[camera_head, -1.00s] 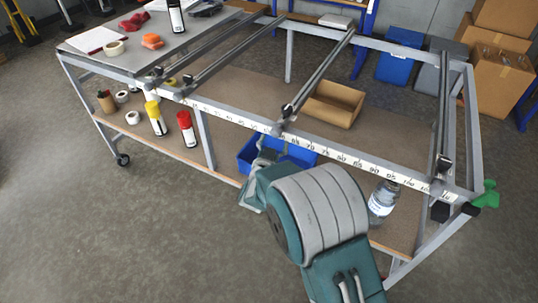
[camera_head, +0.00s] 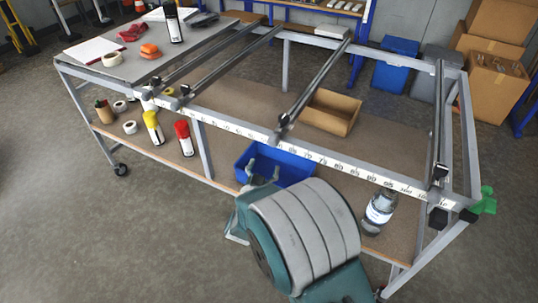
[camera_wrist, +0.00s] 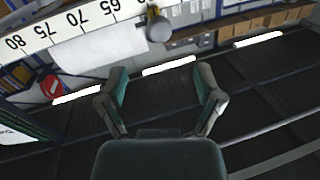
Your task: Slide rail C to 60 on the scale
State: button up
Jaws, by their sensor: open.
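Several rails lie across the metal frame table. The third from left (camera_head: 315,83) has a dark slider at its front end on the white scale strip (camera_head: 345,162); I take it as rail C, though no letter is readable. It stands just left of the 65 mark. In the wrist view the scale (camera_wrist: 75,25) shows 80 to 65, upside down, with a round grey knob (camera_wrist: 158,28) just past 65. My gripper (camera_wrist: 161,82) is open and empty, its fingers apart and below the knob in the picture, not touching it. In the head view my arm hides most of it.
A blue bin (camera_head: 293,169) and a water bottle (camera_head: 379,207) stand on the lower shelf near my arm. Two rails (camera_head: 205,50) (camera_head: 232,62) lie to the left and one (camera_head: 439,115) to the right.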

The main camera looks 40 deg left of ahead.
aim_at(273, 145)
jog(key=x, duration=1)
jog(key=shift+w+a, duration=0.15)
jog(key=shift+w, duration=0.1)
grip_shut()
